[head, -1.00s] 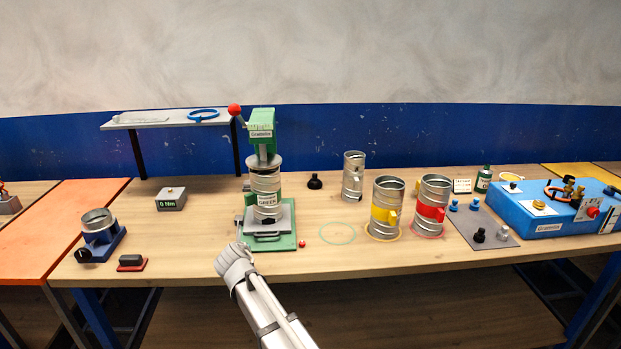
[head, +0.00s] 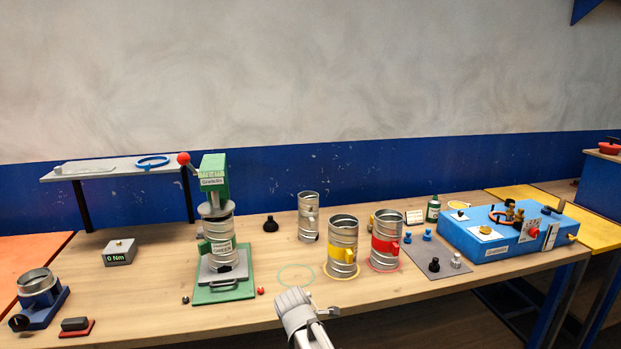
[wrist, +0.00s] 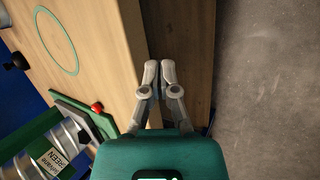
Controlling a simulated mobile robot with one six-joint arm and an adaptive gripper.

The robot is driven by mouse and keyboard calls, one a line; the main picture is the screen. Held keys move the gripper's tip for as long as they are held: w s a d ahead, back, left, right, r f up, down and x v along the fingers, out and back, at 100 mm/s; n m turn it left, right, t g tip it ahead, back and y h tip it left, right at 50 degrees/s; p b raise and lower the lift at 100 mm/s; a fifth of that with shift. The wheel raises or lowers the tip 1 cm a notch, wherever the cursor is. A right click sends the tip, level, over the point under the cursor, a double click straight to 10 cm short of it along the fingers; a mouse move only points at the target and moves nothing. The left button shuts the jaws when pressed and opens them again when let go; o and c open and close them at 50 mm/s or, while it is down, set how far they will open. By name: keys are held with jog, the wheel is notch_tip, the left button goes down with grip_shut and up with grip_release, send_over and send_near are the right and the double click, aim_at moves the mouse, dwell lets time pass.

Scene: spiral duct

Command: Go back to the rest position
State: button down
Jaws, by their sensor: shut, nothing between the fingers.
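My gripper (wrist: 158,72) is shut and empty in the wrist view, its two fingertips together, over the table's front edge with the floor beyond. In the head view my gripper (head: 322,312) is low at the centre, near the table's front edge, with nothing visible in it. The green press (head: 214,182) stands to its left, with a spiral duct (head: 221,238) labelled GREEN upright in it. The press base and duct (wrist: 62,145) also show at the lower left of the wrist view.
A green ring (head: 296,275) on the table is empty. Right of it stand a yellow-marked duct (head: 343,235) and a red-marked duct (head: 386,232). A plain duct (head: 308,217) stands behind. A blue box (head: 510,232) sits at the right.

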jog(key=s+d+f+m+g+y+p, duration=0.1)
jog(key=s+d+m+g, duration=0.5)
jog(key=s+d+m, duration=0.9)
jog(key=d+m, duration=0.3)
jog(key=shift+s+d+f+m+y, duration=0.2)
jog(key=shift+d+f+m+y, duration=0.1)
jog(key=shift+d+m, duration=0.1)
